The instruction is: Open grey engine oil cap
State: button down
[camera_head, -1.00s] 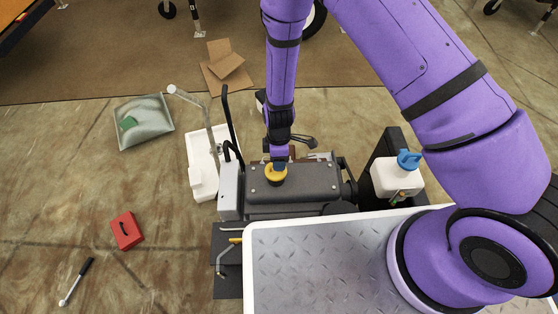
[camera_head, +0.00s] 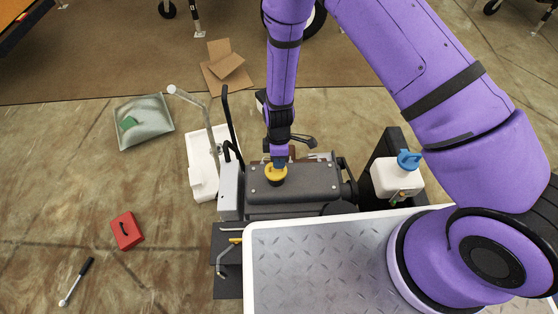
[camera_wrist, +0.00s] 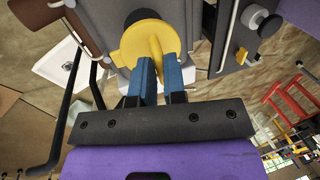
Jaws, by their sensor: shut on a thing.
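A yellow cap (camera_head: 276,174) with a dark part sits on top of the grey engine block (camera_head: 315,180) in the head view. It looks yellow; I see no clearly grey oil cap. In the wrist view the yellow cap (camera_wrist: 140,42) shows a raised grip between my blue fingers. My gripper (camera_head: 281,163) comes down on it from above and behind. In the wrist view my gripper (camera_wrist: 160,62) is closed on the yellow cap's grip. The cap's seat on the engine is partly hidden, so I cannot tell whether it is loose.
A white jug (camera_head: 395,179) with a blue cap stands right of the engine. Black bent handles (camera_head: 229,120) rise on the left. A diamond-plate surface (camera_head: 330,265) lies in front.

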jog(key=w+g, duration=0.1)
jog(key=g, duration=0.1)
jog(key=w+r+g, duration=0.1)
jog(key=w+g, duration=0.1)
jog(key=shift+d+r+g, duration=0.1)
jog(key=shift+g, duration=0.2)
jog(key=w+f+g, duration=0.1)
jog(key=w+g, duration=0.6)
jog(key=g, duration=0.3)
jog(key=shift+w+f+g, duration=0.15)
jog(key=shift+f+g, duration=0.2)
jog(key=shift+g, duration=0.05)
jog(key=shift+d, duration=0.1)
jog(key=c, duration=1.2)
grip_release()
jog(key=shift+r, duration=0.15)
